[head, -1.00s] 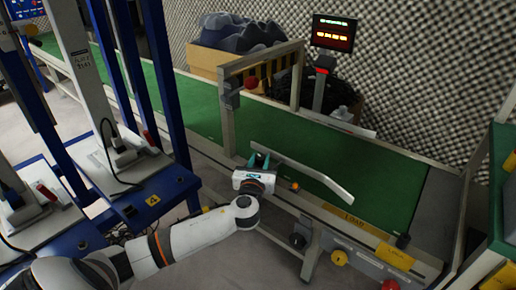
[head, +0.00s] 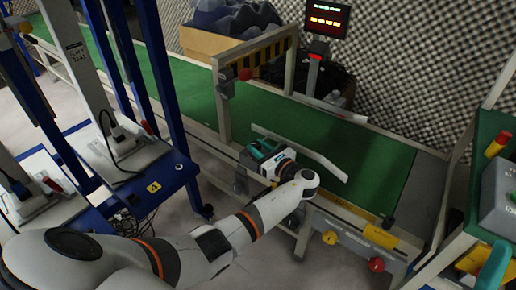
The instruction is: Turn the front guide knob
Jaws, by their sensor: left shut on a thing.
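My left arm reaches in from the lower left to the front edge of the conveyor. My left gripper (head: 262,150), with teal fingers, is shut at the near end of the pale front guide rail (head: 312,158). The front guide knob is hidden by the gripper and wrist, and its angle cannot be seen.
The green conveyor belt (head: 375,165) runs behind the rail. A yellow knob (head: 330,238) and a red button (head: 376,264) are on the front frame. Blue posts stand left of my arm. A grey box (head: 498,200) sits at the right.

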